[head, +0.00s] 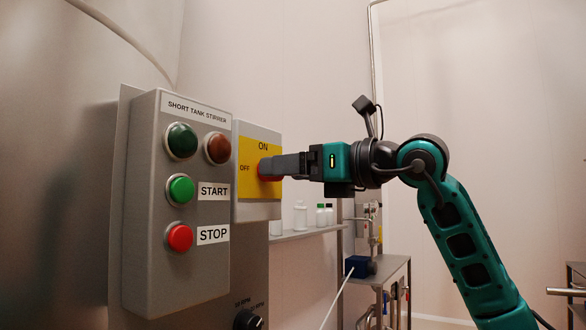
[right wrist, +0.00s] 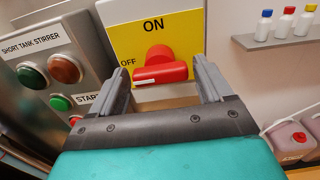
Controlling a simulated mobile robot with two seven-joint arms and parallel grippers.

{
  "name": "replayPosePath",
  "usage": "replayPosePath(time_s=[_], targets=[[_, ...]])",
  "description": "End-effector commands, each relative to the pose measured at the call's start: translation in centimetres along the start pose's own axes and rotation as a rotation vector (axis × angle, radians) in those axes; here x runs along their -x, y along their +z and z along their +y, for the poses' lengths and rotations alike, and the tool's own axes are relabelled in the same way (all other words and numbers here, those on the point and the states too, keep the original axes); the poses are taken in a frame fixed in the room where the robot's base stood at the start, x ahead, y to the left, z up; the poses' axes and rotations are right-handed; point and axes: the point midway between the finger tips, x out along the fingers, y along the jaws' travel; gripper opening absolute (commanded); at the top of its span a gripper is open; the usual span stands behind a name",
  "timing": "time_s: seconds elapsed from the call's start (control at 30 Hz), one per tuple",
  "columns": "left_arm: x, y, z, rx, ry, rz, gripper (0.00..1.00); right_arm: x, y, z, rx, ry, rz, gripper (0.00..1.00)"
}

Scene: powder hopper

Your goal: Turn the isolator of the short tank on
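The isolator is a red rotary knob (head: 264,172) on a yellow plate (head: 272,148) marked ON at the top and OFF at the left. In the right wrist view the red knob (right wrist: 162,70) lies with its handle roughly sideways, its white mark at the left end on the OFF side. My right gripper (head: 272,166) is at the knob in the head view, partly hiding it. In the right wrist view its fingers (right wrist: 160,66) are spread apart, one each side of the knob, with visible gaps. My left gripper is not in view.
Left of the isolator is the grey SHORT TANK STIRRER box (head: 145,225) with lamps, a green START button (head: 181,189) and a red STOP button (head: 179,237). A black dial (head: 247,320) sits below. A shelf (head: 310,233) with bottles and a steel cart (head: 395,268) stand behind.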

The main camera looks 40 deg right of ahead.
Motion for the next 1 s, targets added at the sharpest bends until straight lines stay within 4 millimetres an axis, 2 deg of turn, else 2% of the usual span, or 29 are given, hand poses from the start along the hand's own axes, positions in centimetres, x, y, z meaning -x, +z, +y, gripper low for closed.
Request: replayPosePath(time_s=[0.07, 0.47, 0.77, 1.0], targets=[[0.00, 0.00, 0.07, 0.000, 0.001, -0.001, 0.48, 0.02, 0.00, -0.01, 0.000, 0.000, 0.000, 0.71], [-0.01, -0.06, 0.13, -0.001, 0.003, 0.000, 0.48, 0.03, 0.00, 0.00, 0.000, 0.000, 0.000, 0.33], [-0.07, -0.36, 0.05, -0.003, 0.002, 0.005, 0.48, 0.03, 0.01, 0.00, -0.039, 0.000, 0.001, 0.33], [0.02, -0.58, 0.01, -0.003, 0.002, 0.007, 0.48, 0.03, 0.04, 0.00, -0.176, 0.000, 0.001, 0.33]])
